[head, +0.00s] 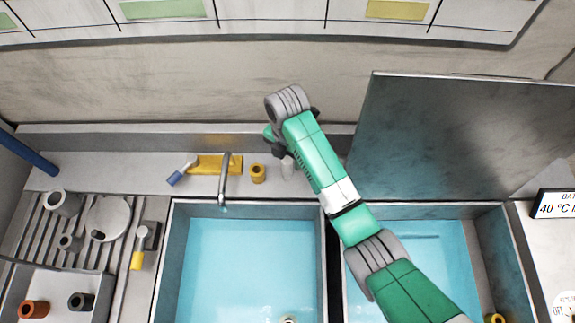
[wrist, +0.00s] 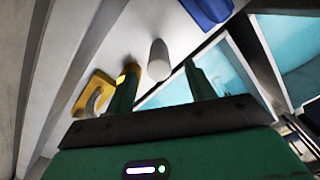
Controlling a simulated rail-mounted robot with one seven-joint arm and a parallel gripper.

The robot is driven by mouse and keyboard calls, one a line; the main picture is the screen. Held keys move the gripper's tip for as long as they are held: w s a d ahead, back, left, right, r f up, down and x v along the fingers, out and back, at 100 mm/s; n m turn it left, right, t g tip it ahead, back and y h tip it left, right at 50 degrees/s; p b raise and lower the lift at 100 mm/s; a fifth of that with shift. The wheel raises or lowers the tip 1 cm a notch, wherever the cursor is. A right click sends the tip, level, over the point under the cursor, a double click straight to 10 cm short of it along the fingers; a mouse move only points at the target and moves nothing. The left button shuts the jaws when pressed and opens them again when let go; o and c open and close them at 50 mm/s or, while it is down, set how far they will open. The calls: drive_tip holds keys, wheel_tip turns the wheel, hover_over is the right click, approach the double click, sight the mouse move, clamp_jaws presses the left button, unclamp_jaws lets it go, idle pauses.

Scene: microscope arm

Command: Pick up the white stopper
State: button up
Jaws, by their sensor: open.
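The white stopper (wrist: 158,60) is a small pale cylinder on the grey ledge. In the wrist view it shows between and beyond the two green fingers of my gripper (wrist: 160,66), with gaps visible on both sides. My gripper is open and empty. In the head view the stopper (head: 287,168) stands behind the basins, partly hidden by my arm. My gripper (head: 278,148) is close to it there, its fingers mostly hidden.
A yellow stopper (head: 258,173) stands just left of the white one. A yellow holder (head: 215,164) and curved tap (head: 224,178) are farther left. Water-filled basins (head: 165,250) lie in front. A blue object (wrist: 207,10) shows in the wrist view. A grey panel (head: 450,135) rises at right.

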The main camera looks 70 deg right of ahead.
sight(287, 170)
wheel_tip(287, 170, down, 5)
drive_tip(key=shift+f, duration=0.15)
drive_tip(key=c, duration=1)
